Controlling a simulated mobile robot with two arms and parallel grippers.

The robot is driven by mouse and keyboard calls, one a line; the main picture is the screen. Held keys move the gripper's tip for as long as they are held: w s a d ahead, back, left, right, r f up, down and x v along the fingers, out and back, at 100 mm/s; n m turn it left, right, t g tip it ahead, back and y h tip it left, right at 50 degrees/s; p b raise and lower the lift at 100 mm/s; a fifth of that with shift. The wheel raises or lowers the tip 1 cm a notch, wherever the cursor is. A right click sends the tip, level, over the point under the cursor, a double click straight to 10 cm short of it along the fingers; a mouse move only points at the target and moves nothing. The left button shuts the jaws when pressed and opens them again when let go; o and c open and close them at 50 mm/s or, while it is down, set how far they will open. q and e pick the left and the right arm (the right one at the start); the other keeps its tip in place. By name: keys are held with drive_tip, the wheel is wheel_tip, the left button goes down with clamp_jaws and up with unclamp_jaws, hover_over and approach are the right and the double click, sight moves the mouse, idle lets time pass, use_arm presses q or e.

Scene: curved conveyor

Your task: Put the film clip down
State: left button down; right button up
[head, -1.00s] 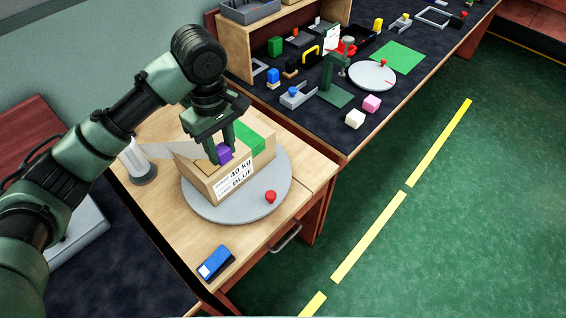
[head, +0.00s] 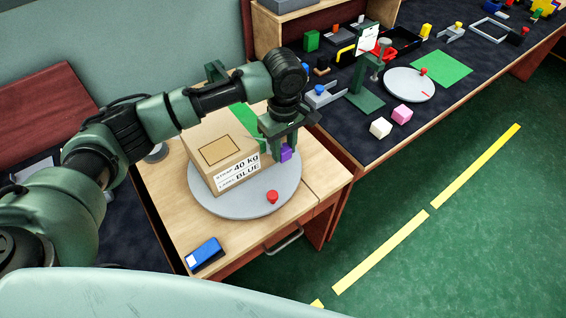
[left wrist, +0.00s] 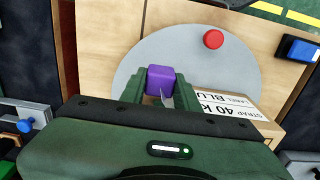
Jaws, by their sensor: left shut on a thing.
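The film clip is a small purple block (head: 286,153). My left gripper (head: 277,150) is shut on it, to the right of the cardboard box and over the right part of the grey turntable (head: 231,206). In the left wrist view the clip (left wrist: 161,80) sits between the fingertips (left wrist: 160,88), with the turntable (left wrist: 150,48) beneath. A small grey sliver, perhaps film, shows below the clip there. I cannot tell the clip's exact height above the turntable. My right gripper is not in view.
The cardboard box (head: 203,171), labelled STRAP 40 kg and BLUE, stands on the turntable with green tape (head: 240,117) on top. A red knob (head: 272,197) sits near the turntable's front rim. A blue device (head: 204,254) lies on the wooden bench. A cluttered dark bench is behind.

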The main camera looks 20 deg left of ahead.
sight(284, 173)
use_arm(q)
drive_tip(key=shift+f, duration=3.5)
drive_tip(key=c, duration=1)
unclamp_jaws()
drive_tip(key=shift+f, duration=0.1)
drive_tip(key=shift+c, duration=0.2)
wheel_tip(284, 173, up, 12)
drive_tip(key=shift+r+b, duration=0.15)
drive_tip(key=shift+b, duration=0.15)
